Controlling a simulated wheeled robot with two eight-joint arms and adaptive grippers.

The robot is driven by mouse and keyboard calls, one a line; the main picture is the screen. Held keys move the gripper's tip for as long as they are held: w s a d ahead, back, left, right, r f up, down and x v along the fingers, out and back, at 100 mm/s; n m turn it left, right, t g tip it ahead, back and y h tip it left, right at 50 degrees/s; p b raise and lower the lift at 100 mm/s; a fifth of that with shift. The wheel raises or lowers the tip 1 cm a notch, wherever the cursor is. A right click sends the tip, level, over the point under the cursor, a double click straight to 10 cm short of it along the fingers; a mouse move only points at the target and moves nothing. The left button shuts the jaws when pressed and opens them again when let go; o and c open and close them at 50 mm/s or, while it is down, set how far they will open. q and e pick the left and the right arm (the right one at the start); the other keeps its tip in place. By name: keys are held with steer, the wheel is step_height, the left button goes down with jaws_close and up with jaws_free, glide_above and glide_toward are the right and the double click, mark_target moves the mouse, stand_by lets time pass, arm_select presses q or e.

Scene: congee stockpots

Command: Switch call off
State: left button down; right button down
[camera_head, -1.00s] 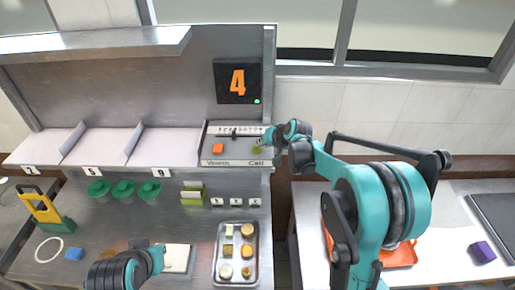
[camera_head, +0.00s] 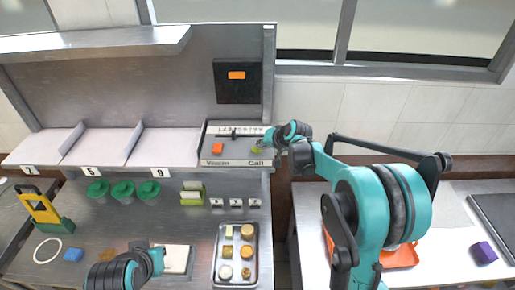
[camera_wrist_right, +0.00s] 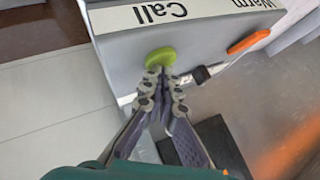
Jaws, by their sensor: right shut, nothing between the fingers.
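The Call switch is a green rocker or knob (camera_head: 256,149) on the grey panel (camera_head: 232,153), above the "Call" label. In the right wrist view the green Call switch (camera_wrist_right: 160,58) is just ahead of my fingertips. My right gripper (camera_head: 268,138) is shut and empty, its tips touching or nearly touching the switch; it also shows in the wrist view (camera_wrist_right: 161,77). The dark display (camera_head: 238,92) shows an orange bar (camera_head: 237,75) and no green light. My left gripper (camera_head: 157,258) is low in the head view; its finger opening is unclear.
An orange Warm switch (camera_head: 217,148) and a dark slider (camera_head: 234,133) share the panel. A metal tray of food pieces (camera_head: 221,273), green-lidded pots (camera_head: 123,189) and a yellow-handled holder (camera_head: 43,210) stand on the counter below. White shelf bays (camera_head: 105,146) are empty.

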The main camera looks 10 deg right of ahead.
steer(key=shift+a+r, duration=0.15)
steer(key=shift+r, duration=0.1)
steer(key=shift+r+p, duration=1.9)
steer(key=shift+r, duration=1.2)
steer(key=shift+f, duration=0.1)
steer(key=b, duration=0.6)
glide_toward(261, 150)
steer(key=a+f, duration=0.1)
steer(key=a, duration=0.3)
steer(key=s+d+f+n+h+b, duration=0.1)
steer(key=s+f+n+h+b, duration=0.1)
steer(key=s+f+b, duration=0.9)
steer(key=s+d+f+n+g+h+b, duration=0.1)
steer(key=s+f+n+b, duration=0.1)
steer(key=s+f+b, duration=0.9)
steer(key=s+f, duration=0.3)
steer(key=s, duration=0.4)
steer(key=shift+s+d+f+h, duration=0.15)
steer(key=shift+s+d+h, duration=0.1)
steer(key=shift+d+h, duration=0.15)
